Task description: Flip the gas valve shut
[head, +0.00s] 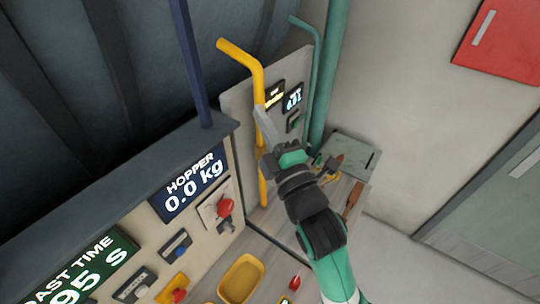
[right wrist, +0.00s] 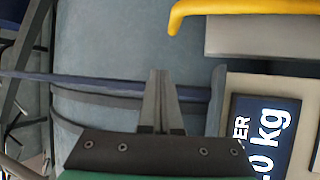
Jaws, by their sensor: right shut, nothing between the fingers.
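A yellow pipe (head: 259,80) runs down the front of the grey panel (head: 238,105) and bends left at its top. The pipe's bent end (right wrist: 215,8) also shows at the top of the right wrist view. My right gripper (head: 261,112) is shut and empty, its fingertips in front of or beside the upright pipe; I cannot tell if they touch it. In the right wrist view the closed fingers (right wrist: 158,100) are clear of the yellow pipe. A valve handle cannot be made out clearly; the gripper and wrist cover part of the pipe. My left gripper is not in view.
The hopper display (head: 190,183) and a red knob (head: 225,207) are left of my arm. A dark blue pole (head: 192,65) and a green pipe (head: 329,75) flank the panel. A yellow tray (head: 262,266) and small tools (head: 331,167) lie on the bench. A red box (head: 505,45) hangs at right.

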